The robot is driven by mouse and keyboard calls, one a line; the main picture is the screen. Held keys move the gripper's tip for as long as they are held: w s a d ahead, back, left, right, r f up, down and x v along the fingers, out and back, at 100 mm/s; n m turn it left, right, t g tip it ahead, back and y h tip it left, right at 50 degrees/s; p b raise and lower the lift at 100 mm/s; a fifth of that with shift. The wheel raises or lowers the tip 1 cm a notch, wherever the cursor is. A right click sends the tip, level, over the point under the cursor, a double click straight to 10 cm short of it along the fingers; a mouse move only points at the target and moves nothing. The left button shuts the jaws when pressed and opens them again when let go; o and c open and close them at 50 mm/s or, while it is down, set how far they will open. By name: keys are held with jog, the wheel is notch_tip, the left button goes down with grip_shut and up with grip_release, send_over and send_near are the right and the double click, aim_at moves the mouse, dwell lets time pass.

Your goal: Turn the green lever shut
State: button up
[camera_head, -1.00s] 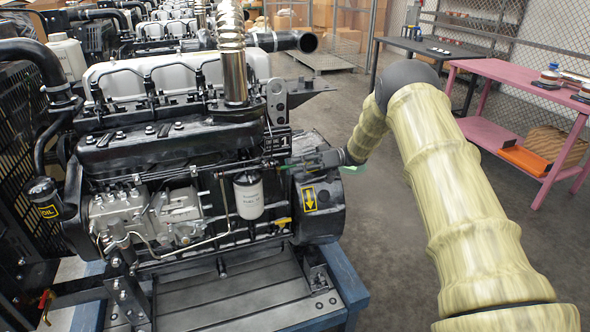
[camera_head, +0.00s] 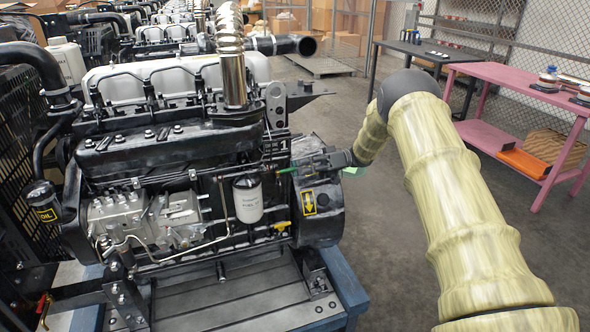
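A small green lever (camera_head: 286,170) shows at the right end of a thin pipe on the black engine, just right of the white filter. It looks roughly level. My dark gripper (camera_head: 297,166) reaches in from the right, with its tips at or very near the lever. The gripper is small and dark against the engine, so I cannot tell whether its fingers touch or close on the lever. A second bit of green (camera_head: 350,170) shows below my wrist; I cannot tell what it belongs to.
The white filter (camera_head: 248,200) hangs left of the lever. A yellow valve handle (camera_head: 282,226) and a yellow arrow label (camera_head: 309,202) are below. The exhaust pipe (camera_head: 234,80) rises above. Open floor lies right of the engine, before a pink table (camera_head: 520,72).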

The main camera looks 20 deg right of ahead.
jog(key=d, duration=0.9)
jog(key=shift+d+f, duration=0.1)
jog(key=shift+d, duration=0.05)
